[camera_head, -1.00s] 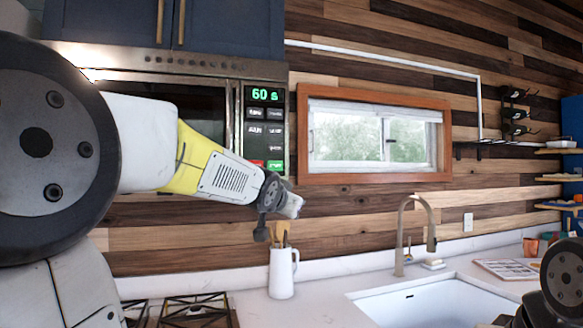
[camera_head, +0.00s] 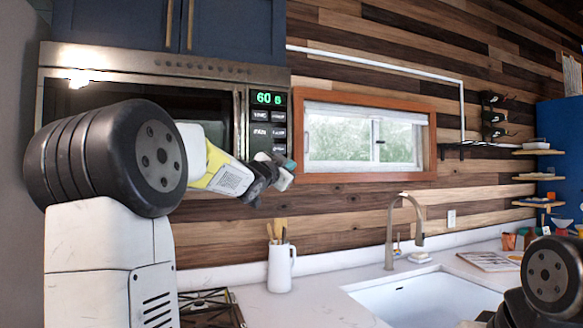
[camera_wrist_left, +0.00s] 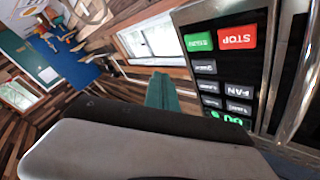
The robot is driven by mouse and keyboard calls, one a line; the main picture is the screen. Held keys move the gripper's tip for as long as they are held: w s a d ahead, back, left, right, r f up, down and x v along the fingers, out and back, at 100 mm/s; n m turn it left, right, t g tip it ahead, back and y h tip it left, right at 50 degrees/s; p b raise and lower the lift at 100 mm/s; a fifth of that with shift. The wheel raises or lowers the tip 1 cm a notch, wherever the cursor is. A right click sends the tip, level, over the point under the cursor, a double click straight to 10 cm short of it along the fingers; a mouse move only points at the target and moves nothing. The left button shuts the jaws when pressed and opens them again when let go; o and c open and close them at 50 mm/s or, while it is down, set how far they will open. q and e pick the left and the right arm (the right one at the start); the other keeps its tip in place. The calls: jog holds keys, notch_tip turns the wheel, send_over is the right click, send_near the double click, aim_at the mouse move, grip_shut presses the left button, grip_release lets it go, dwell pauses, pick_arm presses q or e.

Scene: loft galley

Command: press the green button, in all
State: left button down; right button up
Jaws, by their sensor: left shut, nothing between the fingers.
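The microwave control panel (camera_head: 266,128) has a lit green display reading about 60 over rows of dark keys. In the left wrist view the panel appears upside down. There the green button (camera_wrist_left: 199,42) sits beside the red stop button (camera_wrist_left: 237,37). Both are hidden behind my left gripper in the head view. My left gripper (camera_head: 287,172) is shut and empty, in front of the panel's lower right corner. Its teal fingertip (camera_wrist_left: 163,92) shows left of the panel and below the green button in the wrist view. I cannot tell any contact with the button. My right gripper is out of view.
The microwave (camera_head: 150,68) hangs under blue cabinets (camera_head: 235,28). A framed window (camera_head: 364,140) is right of it. Below are a white utensil jug (camera_head: 281,268), stove grates (camera_head: 208,309), a tap (camera_head: 391,235) and a sink (camera_head: 425,295). The air before the window is clear.

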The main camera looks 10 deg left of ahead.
pick_arm(q)
jog(key=w+a, duration=0.4)
jog(key=w, duration=0.2)
jog(key=shift+w+a, duration=0.3)
jog(key=shift+w, duration=0.1)
jog(key=shift+w, duration=0.1)
dwell(1.7)
jog(key=shift+w+a, duration=0.25)
